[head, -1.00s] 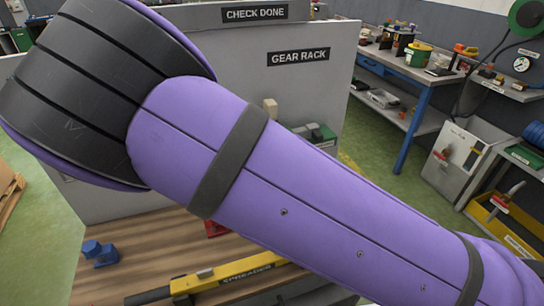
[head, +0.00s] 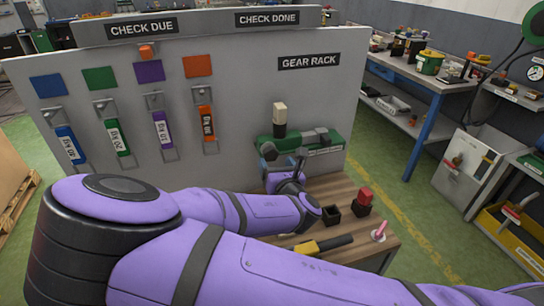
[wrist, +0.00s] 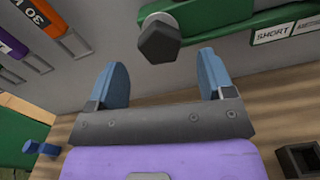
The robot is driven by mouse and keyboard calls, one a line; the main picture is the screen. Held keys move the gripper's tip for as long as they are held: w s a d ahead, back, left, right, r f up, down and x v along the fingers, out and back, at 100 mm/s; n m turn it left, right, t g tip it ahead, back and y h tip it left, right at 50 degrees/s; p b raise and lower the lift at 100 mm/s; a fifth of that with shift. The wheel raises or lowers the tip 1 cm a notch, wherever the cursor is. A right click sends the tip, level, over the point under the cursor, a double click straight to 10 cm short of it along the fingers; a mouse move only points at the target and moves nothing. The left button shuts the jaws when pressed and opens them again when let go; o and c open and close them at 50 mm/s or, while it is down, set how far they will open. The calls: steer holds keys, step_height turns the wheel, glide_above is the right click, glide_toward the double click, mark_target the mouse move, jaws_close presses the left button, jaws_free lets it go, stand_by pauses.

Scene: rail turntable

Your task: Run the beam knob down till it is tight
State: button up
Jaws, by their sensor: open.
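A dark six-sided knob (wrist: 158,45) with a pale rim shows in the wrist view, just beyond and between my fingertips. My gripper (wrist: 164,82) has two blue fingers, spread apart with nothing between them. In the head view my gripper (head: 284,158) is at the front of the green gear rack piece (head: 330,147), below an upright post (head: 279,114) with a pale top and dark lower part. I cannot tell for sure whether this post is the same knob. A yellow bar (head: 306,247) with a dark end lies on the wooden bench, partly hidden by my arm.
A grey panel (head: 230,75) with several coloured tagged holders stands behind the bench (head: 345,190). Green floor lies to the right.

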mark_target(272, 156)
steer(key=shift+x, duration=2.3)
steer(key=c, duration=0.8)
